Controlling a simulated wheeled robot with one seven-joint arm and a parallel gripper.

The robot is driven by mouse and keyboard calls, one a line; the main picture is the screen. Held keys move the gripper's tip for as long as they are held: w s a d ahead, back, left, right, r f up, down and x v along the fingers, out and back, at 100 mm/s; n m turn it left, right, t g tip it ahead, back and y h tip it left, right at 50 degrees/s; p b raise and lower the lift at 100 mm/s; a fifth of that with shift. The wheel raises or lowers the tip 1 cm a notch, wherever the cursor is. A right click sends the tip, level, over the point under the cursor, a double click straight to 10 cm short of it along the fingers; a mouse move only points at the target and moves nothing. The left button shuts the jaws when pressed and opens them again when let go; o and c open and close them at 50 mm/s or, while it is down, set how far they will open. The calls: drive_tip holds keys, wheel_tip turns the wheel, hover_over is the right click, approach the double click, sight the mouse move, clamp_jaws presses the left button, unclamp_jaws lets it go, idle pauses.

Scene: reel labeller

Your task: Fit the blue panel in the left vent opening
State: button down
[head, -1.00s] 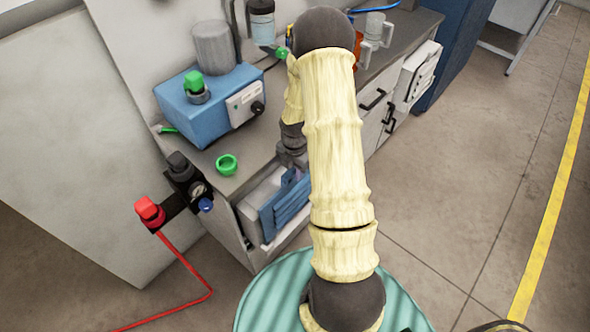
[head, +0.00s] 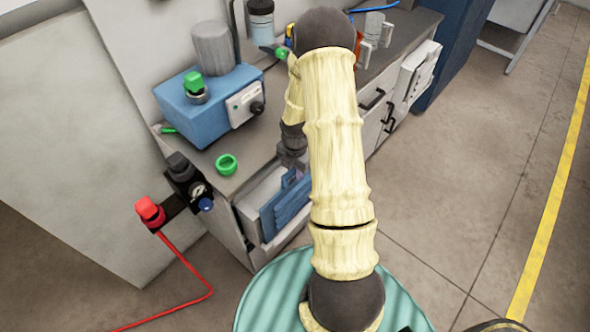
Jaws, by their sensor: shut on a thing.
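The blue panel (head: 288,206), with slat-like ridges, stands tilted at the front of the near cabinet under the bench. My gripper (head: 291,168) is shut on its upper edge, coming down from above; my arm hides part of the gripper and the panel's right side. The left vent opening (head: 254,202) shows as a pale recess in the cabinet front, behind and left of the panel. The panel partly covers the opening. I cannot tell whether the panel touches the frame.
On the bench stand a blue machine (head: 207,108) with a grey cylinder, and a green ring (head: 226,164). A black regulator (head: 186,178) with a red knob (head: 149,211) juts out left of the cabinet. The floor to the right is clear.

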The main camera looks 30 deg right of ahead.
drive_tip(key=shift+f, duration=0.15)
drive_tip(key=shift+f+b, duration=1.45)
drive_tip(key=shift+f, duration=0.8)
drive_tip(key=c, duration=1.2)
unclamp_jaws()
wheel_tip(320, 180, up, 18)
drive_tip(key=p, duration=0.1)
drive_tip(key=shift+f, duration=0.25)
